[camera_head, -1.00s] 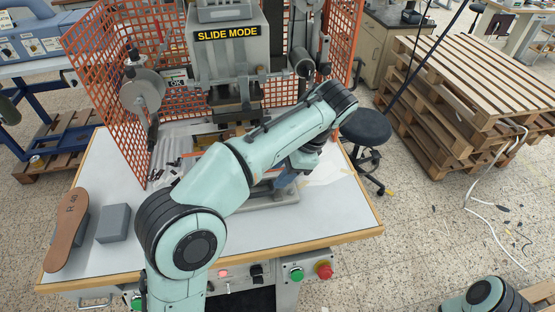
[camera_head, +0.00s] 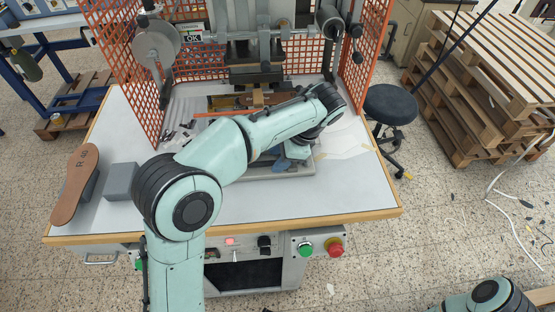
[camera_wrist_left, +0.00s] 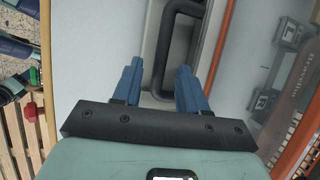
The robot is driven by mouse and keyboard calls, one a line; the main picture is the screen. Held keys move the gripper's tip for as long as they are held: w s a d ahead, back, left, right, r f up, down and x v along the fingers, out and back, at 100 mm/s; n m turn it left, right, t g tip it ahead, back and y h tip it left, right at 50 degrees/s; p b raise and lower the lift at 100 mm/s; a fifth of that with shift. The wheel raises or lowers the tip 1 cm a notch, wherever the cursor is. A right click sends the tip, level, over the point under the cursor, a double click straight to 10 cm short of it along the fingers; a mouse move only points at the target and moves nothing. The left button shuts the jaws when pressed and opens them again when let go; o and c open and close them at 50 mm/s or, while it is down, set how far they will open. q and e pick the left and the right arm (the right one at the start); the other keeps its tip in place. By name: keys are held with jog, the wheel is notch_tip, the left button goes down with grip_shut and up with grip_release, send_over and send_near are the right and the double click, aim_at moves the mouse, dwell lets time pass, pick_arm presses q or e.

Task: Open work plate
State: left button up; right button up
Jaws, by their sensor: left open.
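The work plate (camera_head: 302,171) is a grey plate on the white table, low in the press, and my left arm covers much of it. In the left wrist view a black bar handle (camera_wrist_left: 163,45) stands on a pale grey surface (camera_wrist_left: 152,22). My left gripper (camera_head: 287,160) is at the plate's front right part, fingers down. In the left wrist view its two blue fingers (camera_wrist_left: 158,88) are apart, with the near end of the handle in the gap between them. I cannot tell whether they touch it. My right gripper is out of view.
Orange mesh guards (camera_head: 128,65) flank the press. A shoe-shaped brown piece (camera_head: 75,185) and a grey block (camera_head: 121,181) lie on the table's left. Green (camera_head: 305,248) and red (camera_head: 335,247) buttons are on the front panel. A black stool (camera_head: 390,104) stands right of the table.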

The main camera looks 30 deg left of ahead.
pick_arm(q)
jog(key=shift+a+f, duration=0.2)
jog(key=shift+f, duration=0.2)
grip_shut()
